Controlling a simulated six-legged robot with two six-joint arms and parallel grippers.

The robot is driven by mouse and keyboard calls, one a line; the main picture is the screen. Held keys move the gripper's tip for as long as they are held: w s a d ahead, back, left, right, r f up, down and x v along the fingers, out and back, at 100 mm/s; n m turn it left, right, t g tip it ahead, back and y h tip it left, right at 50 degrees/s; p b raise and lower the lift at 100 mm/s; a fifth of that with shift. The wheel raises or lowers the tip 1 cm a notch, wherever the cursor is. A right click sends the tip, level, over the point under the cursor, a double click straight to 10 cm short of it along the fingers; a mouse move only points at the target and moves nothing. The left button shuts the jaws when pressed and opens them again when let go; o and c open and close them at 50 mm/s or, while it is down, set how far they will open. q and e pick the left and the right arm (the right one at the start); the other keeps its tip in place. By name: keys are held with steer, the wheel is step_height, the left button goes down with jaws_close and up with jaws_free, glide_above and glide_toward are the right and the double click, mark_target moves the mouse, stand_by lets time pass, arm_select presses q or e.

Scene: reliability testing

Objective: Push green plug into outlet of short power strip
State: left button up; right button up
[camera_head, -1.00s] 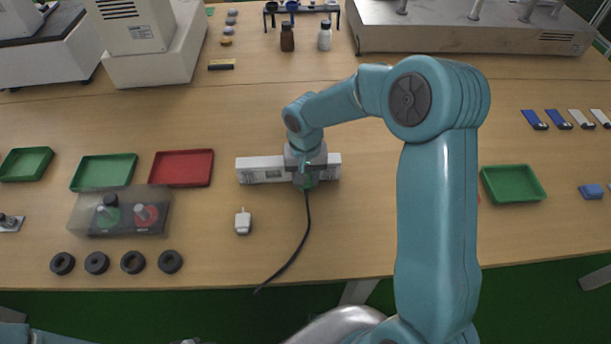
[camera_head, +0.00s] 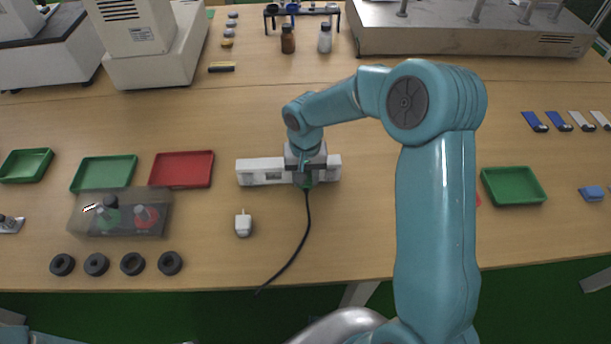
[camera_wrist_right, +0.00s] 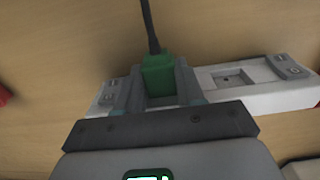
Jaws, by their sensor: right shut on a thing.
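The short white power strip (camera_head: 262,171) lies on the table left of the image centre. My right gripper (camera_head: 306,180) is over its right part, pointing down, and shut on the green plug (camera_head: 308,184). In the right wrist view the green plug (camera_wrist_right: 158,76) sits between the fingers of the right gripper (camera_wrist_right: 155,95), at the power strip (camera_wrist_right: 265,97), with its black cord (camera_wrist_right: 149,25) running up. The plug's pins and the outlet beneath are hidden, so how deep it sits cannot be told. My left gripper is not in view.
A white plug or adapter (camera_head: 243,224) lies in front of the strip. A red tray (camera_head: 182,169), a green tray (camera_head: 104,173) and a translucent box (camera_head: 120,212) are to the left. Another green tray (camera_head: 513,186) is right of my arm. Several black rings line the front left.

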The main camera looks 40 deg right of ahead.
steer(key=shift+w, duration=0.15)
steer(key=o, duration=1.2)
steer(key=shift+d, duration=0.1)
